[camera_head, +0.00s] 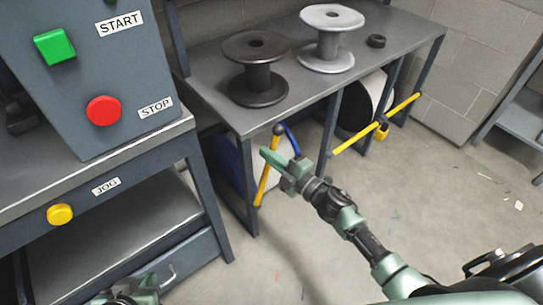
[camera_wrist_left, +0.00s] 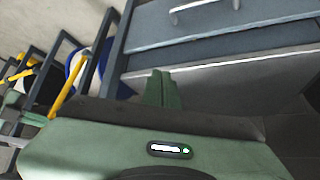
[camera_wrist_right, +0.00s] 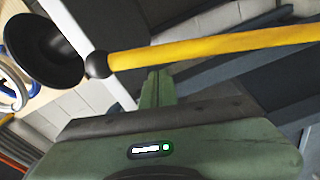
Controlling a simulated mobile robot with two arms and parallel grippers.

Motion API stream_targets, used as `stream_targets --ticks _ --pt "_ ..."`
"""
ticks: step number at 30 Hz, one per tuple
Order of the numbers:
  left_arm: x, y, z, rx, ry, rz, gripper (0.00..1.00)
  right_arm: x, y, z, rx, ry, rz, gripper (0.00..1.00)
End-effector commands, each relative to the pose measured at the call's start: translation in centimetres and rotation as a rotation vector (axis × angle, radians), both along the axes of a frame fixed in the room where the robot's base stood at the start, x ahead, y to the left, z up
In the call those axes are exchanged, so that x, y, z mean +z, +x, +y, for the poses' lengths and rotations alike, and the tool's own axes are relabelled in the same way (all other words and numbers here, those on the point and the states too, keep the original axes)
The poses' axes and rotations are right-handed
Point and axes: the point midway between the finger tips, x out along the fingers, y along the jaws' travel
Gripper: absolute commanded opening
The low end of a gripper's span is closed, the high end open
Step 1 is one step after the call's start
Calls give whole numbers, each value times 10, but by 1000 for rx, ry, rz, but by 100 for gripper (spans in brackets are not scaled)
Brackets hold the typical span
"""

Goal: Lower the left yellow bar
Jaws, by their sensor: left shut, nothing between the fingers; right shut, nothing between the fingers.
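The left yellow bar (camera_head: 265,185) stands steeply tilted at the left front of the rack, with a dark ball knob at its upper end. It crosses the right wrist view (camera_wrist_right: 215,47), with the black knob at its left end. My right gripper (camera_head: 266,153) is shut and empty, its fingertips (camera_wrist_right: 158,76) close beside the bar below the knob. Whether they touch it I cannot tell. My left gripper (camera_wrist_left: 163,78) is shut and empty, low in front of the drawer bench. Only part of its hand shows at the head view's bottom edge.
A second yellow bar (camera_head: 372,127) slants up rightward on the rack's right bay. The rack top (camera_head: 205,75) carries a black spool (camera_head: 257,85) and a grey spool (camera_head: 327,50). A control box (camera_head: 80,95) stands on the left bench. The floor (camera_head: 440,210) at right is mostly clear.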

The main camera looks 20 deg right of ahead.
Motion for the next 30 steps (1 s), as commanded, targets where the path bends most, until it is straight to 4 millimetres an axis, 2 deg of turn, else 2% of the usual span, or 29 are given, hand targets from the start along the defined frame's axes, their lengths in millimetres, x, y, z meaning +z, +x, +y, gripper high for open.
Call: stream_targets --ticks 6,21,26,30 --pt "7 12 -4 -4 -13 -62 0 -2 1 -9 0 -1 0 0" --pt "8 15 -5 -6 -17 -82 0 -4 2 -13 0 13 5 0" --pt "21 33 -12 -14 -39 -182 0 -8 7 -26 -2 53 20 0" --pt "39 53 -20 -23 -69 -310 0 -14 13 -41 -2 113 41 0"
